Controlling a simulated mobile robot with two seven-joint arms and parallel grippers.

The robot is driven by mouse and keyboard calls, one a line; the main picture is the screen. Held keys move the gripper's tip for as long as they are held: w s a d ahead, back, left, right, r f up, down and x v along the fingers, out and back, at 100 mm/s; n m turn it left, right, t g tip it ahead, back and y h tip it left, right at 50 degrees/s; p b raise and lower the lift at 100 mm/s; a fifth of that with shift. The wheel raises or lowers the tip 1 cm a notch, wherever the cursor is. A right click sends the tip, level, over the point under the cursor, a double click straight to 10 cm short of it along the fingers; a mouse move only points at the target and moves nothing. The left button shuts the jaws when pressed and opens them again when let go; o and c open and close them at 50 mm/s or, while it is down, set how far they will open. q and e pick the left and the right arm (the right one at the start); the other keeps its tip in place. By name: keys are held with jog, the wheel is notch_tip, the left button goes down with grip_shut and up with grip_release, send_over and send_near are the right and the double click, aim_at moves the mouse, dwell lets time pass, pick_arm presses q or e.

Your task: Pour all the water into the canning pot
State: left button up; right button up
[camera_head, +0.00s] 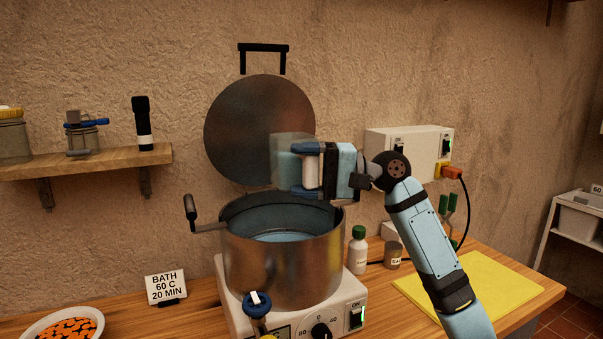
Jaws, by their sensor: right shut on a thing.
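The canning pot (283,270) is a round steel pot with its lid (258,130) raised against the wall behind it. A bluish water surface (285,238) shows inside. My right gripper (312,170) is shut on the handle of a translucent grey-green jug (288,148). It holds the jug above the back right of the pot opening, apart from the rim. The jug's far side is hidden, and I cannot tell how much water is in it. My left gripper is not in view.
The pot stands on a white heater base (355,290) with a dial. A blue and white fitting (258,303) sticks out in front. A white bottle (357,250), small can (393,255) and yellow board (500,278) lie right. A bowl (35,322) and sign (167,287) stand left.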

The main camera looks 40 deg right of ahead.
jog(key=shift+r, duration=0.1)
jog(key=shift+s+r+p, duration=0.1)
jog(key=shift+p, duration=0.2)
jog(key=shift+f+m, duration=0.3)
jog(key=shift+f, duration=0.3)
jog(key=shift+s+f+m+p, duration=0.15)
jog(key=shift+f+m+p, duration=0.25)
jog(key=shift+f+p, duration=0.25)
jog(key=shift+f+h, duration=0.2)
jog(key=shift+h, duration=0.1)
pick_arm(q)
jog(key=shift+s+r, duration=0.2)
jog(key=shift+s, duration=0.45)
